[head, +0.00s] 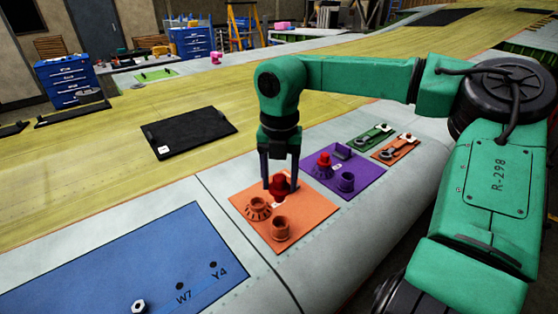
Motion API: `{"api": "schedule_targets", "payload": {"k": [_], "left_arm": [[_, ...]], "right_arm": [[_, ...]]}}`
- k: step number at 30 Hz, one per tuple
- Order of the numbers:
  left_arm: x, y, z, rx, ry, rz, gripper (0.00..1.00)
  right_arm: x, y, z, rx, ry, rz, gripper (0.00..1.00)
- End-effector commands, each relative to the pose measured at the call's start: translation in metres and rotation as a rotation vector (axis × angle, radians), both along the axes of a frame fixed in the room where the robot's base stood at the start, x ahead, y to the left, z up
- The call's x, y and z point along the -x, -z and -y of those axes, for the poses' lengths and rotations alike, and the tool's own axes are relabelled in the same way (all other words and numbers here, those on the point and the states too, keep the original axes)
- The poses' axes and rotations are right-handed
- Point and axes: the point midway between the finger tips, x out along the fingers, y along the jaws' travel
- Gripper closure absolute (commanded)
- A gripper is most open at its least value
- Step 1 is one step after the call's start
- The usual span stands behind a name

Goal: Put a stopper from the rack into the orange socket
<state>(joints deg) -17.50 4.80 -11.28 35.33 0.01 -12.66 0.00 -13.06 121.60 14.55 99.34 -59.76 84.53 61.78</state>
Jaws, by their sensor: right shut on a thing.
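My right gripper (280,184) reaches down over the back of the orange panel (244,228). It is shut on a red stopper (279,187), held upright between its fingers. I cannot tell whether the stopper's lower end touches anything. In front of it on the panel stand a plain round orange socket (280,229) and, to the left, a flared, ribbed orange piece (258,207). The stopper is behind both and apart from the plain socket. Another red stopper (323,160) sits on a purple fitting on the purple panel. I cannot identify the rack. My left gripper is out of view.
The purple panel (366,183) also carries a round purple socket (347,181) and an upright block (342,150). Green (371,138) and orange (395,149) tool plates lie beyond. A blue panel (120,265) is at front left; a black plate (197,132) lies on the wing.

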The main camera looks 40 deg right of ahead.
Motion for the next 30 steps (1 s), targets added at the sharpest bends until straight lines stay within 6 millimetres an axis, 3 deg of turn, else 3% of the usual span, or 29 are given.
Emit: {"api": "schedule_targets", "payload": {"k": [8, 15, 30], "left_arm": [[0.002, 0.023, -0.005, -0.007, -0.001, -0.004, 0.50], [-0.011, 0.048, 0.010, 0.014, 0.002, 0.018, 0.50], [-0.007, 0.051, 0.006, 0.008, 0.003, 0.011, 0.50]], "right_arm": [[0.000, 0.033, 0.001, -0.001, 0.002, -0.002, 0.94], [0.000, 0.068, 0.001, 0.001, 0.003, -0.001, 0.94], [0.000, 0.071, 0.001, 0.000, 0.001, -0.001, 0.94]]}}
